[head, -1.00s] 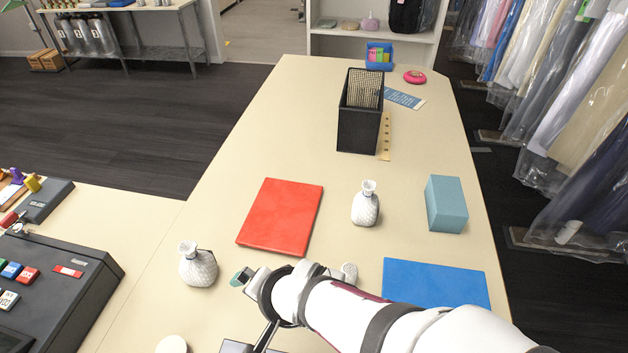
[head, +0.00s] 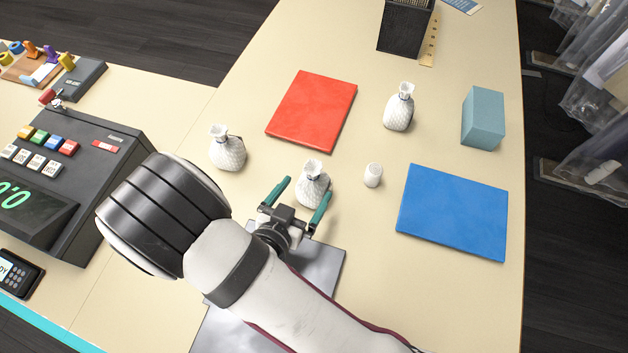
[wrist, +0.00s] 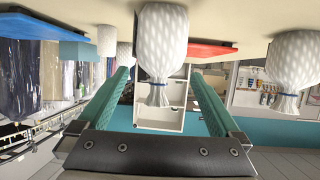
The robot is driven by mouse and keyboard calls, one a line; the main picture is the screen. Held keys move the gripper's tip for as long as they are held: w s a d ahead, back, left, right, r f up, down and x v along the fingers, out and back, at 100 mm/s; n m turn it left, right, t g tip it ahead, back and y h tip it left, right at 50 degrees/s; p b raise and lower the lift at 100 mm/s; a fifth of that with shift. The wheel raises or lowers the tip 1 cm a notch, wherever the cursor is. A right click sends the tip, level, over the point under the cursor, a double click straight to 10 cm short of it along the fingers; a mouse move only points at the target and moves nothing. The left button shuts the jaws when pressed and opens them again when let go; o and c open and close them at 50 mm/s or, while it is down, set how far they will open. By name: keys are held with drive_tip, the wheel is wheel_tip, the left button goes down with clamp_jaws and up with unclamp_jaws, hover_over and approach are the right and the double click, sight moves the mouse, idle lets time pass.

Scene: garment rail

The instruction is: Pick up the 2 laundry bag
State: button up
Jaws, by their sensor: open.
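Three white, textured laundry bags with tied necks stand upright on the cream counter (head: 250,95). The middle bag (head: 313,188) is between the green fingers of my gripper (head: 305,188), or just ahead of them. The left bag (head: 228,153) and the far bag (head: 398,110) stand apart from it. In the wrist view, upside down, the middle bag (wrist: 162,45) with its blue tie shows between the spread fingers of my gripper (wrist: 160,75), with gaps on both sides. Another bag (wrist: 292,55) is at right. I cannot read any number on the bags.
A small white cylinder (head: 373,175) stands right of the middle bag. A red mat (head: 312,110) and a blue mat (head: 453,213) lie flat. A teal box (head: 483,118) and black holder (head: 404,32) stand farther off. A cash register (head: 75,185) is at left.

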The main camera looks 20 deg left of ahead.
sight(311, 184)
drive_tip(key=x, duration=0.5)
drive_tip(key=shift+w+f, duration=0.1)
drive_tip(key=shift+f, duration=0.05)
drive_tip(key=c, duration=1.4)
